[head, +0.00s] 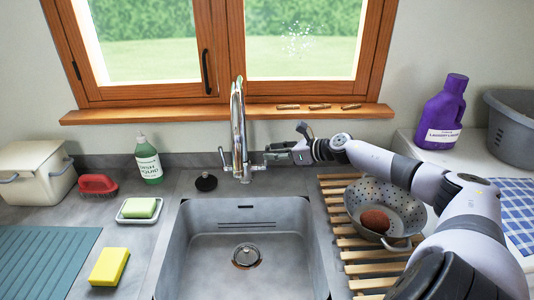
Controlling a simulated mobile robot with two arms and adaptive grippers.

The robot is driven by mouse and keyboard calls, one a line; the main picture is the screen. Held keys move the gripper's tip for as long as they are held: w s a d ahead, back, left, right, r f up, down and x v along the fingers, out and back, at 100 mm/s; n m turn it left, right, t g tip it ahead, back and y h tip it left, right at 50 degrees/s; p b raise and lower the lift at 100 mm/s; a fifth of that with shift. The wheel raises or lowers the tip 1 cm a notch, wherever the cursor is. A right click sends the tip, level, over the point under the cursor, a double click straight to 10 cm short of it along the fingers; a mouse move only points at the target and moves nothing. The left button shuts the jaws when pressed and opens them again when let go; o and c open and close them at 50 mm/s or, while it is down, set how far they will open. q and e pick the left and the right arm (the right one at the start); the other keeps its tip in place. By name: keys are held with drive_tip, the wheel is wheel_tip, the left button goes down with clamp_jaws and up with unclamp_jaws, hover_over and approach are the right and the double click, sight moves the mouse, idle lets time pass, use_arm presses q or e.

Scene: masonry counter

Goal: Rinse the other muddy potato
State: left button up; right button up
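One reddish-brown potato (374,221) lies in a grey metal colander (352,200) on the wooden slatted rack right of the sink. I cannot tell whether mud is on it. No second potato shows. The grey sink (208,230) looks empty, with its drain (246,256) in the floor. The chrome tap (239,125) stands behind it, and no water shows running. My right gripper (272,154) reaches left to the tap's right-hand lever, close to it or touching; its finger gap is unclear. My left gripper is out of view.
A purple bottle (442,112) and grey tub (513,128) stand right. My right arm passes over the rack and colander.

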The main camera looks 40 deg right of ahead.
drive_tip(key=shift+p+x, duration=0.45)
drive_tip(key=shift+x, duration=1.25)
drive_tip(key=shift+c, duration=0.2)
clamp_jaws()
